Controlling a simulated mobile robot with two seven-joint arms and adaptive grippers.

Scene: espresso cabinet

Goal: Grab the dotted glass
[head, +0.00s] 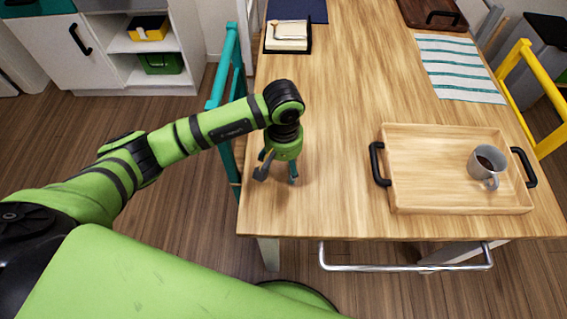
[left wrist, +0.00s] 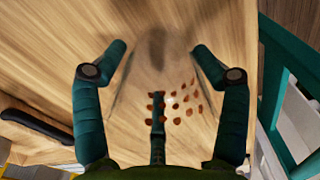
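The dotted glass (left wrist: 180,103) is clear with orange-brown dots and shows in the left wrist view between the fingers of my left gripper (left wrist: 160,48). The fingers are spread wide, one on each side of the glass; I cannot tell whether the tips touch it. In the head view my left gripper (head: 277,176) points down over the front left corner of the wooden table (head: 340,100). The glass cannot be made out clearly there. My right gripper is not in view.
A wooden tray (head: 425,185) with black handles holds a grey mug (head: 484,166) of dark liquid at the right. A teal chair (head: 228,70) stands at the table's left edge, a yellow chair (head: 540,100) at the right. The table between gripper and tray is clear.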

